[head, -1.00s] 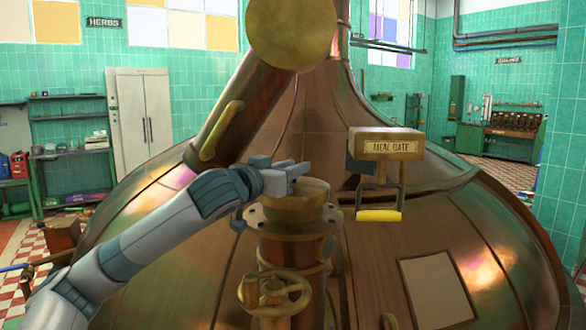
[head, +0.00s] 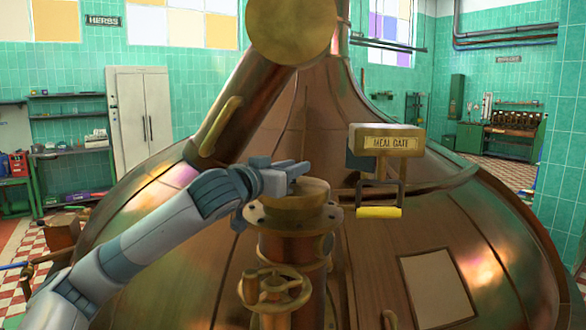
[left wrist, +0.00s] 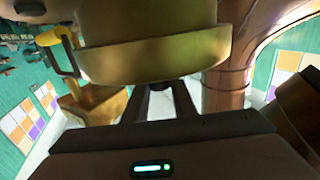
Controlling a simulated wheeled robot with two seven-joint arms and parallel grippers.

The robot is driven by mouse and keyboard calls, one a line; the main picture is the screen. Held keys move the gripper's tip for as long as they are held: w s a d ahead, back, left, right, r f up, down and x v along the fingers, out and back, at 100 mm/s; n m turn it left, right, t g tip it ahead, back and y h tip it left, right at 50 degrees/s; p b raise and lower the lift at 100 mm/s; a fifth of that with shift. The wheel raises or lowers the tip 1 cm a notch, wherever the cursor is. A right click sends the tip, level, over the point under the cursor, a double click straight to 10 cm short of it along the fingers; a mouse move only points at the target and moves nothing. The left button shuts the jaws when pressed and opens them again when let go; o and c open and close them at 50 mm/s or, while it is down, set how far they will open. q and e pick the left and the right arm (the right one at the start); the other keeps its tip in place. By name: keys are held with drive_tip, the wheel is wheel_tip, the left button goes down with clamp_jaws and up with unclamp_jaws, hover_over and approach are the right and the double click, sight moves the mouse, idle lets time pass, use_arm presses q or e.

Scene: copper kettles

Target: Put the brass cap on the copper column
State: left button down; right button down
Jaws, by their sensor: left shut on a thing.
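The copper column (head: 293,248) stands upright in front of the big kettle, with a bolted brass flange (head: 255,213) near its top. The round brass cap (head: 305,200) is at the top of the column. It appears in line with the column, but I cannot tell whether it is fully seated. My left gripper (head: 290,170) is at the cap's upper left side, shut on it. In the left wrist view the cap (left wrist: 155,62) fills the upper middle, in front of the gripper fingers (left wrist: 165,88). The contact of the fingertips is partly hidden. My right gripper is not in view.
A brass handwheel (head: 275,290) sits on the column's front. A "MEAL GATE" box (head: 390,141) with a yellow handle stands close on the right. A thick copper pipe (head: 245,100) slants above and behind the gripper. The copper kettle (head: 400,240) fills the background.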

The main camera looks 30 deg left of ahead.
use_arm(q)
drive_tip(key=c, duration=1.5)
unclamp_jaws()
drive_tip(key=shift+o, duration=0.2)
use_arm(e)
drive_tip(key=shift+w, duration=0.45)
use_arm(q)
drive_tip(key=shift+r, duration=0.1)
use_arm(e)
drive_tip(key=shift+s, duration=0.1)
use_arm(q)
drive_tip(key=shift+r, duration=0.3)
drive_tip(key=shift+s+r, duration=0.2)
drive_tip(key=shift+s, duration=0.05)
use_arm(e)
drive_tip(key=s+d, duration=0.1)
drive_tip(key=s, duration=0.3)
use_arm(q)
drive_tip(key=s+b, duration=0.3)
drive_tip(key=s, duration=0.8)
drive_tip(key=shift+s, duration=0.3)
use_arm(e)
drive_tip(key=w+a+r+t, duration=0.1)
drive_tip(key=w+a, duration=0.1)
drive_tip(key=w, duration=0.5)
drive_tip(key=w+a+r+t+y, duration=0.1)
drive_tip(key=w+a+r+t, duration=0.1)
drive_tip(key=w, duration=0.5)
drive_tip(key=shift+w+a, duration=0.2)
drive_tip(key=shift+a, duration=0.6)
